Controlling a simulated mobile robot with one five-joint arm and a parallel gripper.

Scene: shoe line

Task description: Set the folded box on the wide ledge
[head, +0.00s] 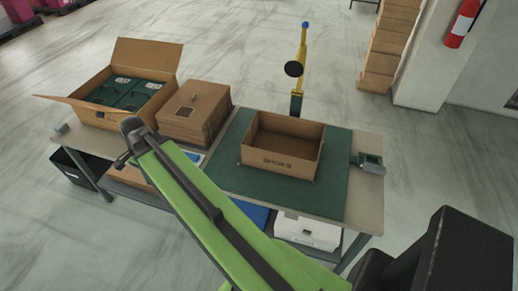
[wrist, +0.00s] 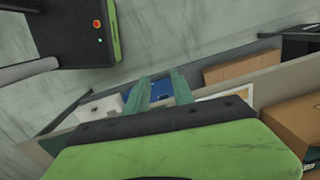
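An open, empty brown carton marked SHOES (head: 282,146) stands upright on the green mat (head: 232,172) on the workbench (head: 362,206); it looks like the folded box. No surface is clearly marked as the wide ledge. My green arm crosses in front of the bench toward the upper left in the head view, and its end is left of the carton. In the wrist view my gripper (wrist: 160,84) shows two green fingers apart, with nothing between them. It faces the bench's edge and the lower shelf.
A closed brown box (head: 195,112) and an open carton of green packs (head: 122,88) stand on the bench's left. A small device (head: 370,161) sits at its right edge. A white box (head: 307,231) is under the bench. Stacked boxes (head: 390,45) stand behind.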

